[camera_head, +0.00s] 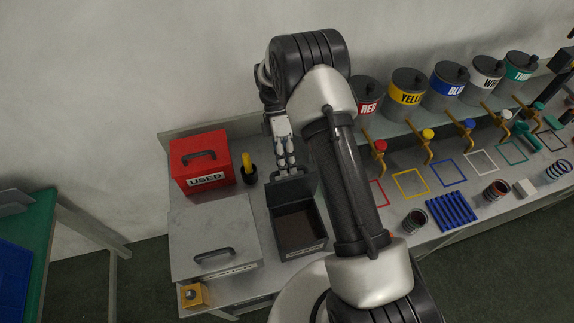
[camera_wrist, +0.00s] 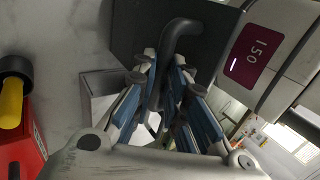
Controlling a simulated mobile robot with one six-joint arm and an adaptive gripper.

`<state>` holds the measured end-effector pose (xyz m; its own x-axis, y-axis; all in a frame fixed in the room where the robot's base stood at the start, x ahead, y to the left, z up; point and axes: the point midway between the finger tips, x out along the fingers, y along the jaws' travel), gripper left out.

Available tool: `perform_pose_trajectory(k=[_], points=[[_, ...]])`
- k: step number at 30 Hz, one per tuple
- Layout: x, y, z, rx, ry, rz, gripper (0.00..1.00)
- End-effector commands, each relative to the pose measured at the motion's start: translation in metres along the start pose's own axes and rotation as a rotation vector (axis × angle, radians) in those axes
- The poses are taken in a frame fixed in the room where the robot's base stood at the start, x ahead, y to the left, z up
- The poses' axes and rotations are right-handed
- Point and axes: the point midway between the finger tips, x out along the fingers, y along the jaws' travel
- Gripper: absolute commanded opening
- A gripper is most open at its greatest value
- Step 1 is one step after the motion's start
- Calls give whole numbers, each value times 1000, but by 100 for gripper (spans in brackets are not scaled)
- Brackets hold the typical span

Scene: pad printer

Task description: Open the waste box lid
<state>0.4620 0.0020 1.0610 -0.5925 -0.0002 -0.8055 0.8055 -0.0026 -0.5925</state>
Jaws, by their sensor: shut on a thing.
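The waste box appears to be the dark open box (camera_head: 301,228) in front of my gripper, with a label on its front edge that is too small to read. Its dark lid (camera_head: 291,192) stands raised at the back edge, so the inside shows. My gripper (camera_head: 286,168) is at the top of the raised lid. In the wrist view my gripper (camera_wrist: 165,85) is shut on the lid's dark handle (camera_wrist: 182,30), and the lid panel (camera_wrist: 135,30) shows behind it. My fingers partly hide the handle.
A red box labelled USED (camera_head: 201,178) and a grey lidded box (camera_head: 205,236) stand on the left. A black cup with a yellow handle (camera_head: 248,172) is close to my gripper. Paint pots (camera_head: 407,95) line the shelf on the right. A yellow block (camera_head: 194,295) sits at the front corner.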

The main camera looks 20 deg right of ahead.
Motion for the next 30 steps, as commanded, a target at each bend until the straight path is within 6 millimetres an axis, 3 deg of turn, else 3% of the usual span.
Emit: perform_pose_trajectory(k=[1, 13, 14, 22, 30], points=[[8, 2, 0, -4, -1, -9, 0], [9, 1, 0, -3, -1, -11, 0], [9, 1, 0, -3, -1, -11, 14], [5, 1, 0, -1, -1, -7, 32], [4, 1, 0, 0, 0, -6, 33]])
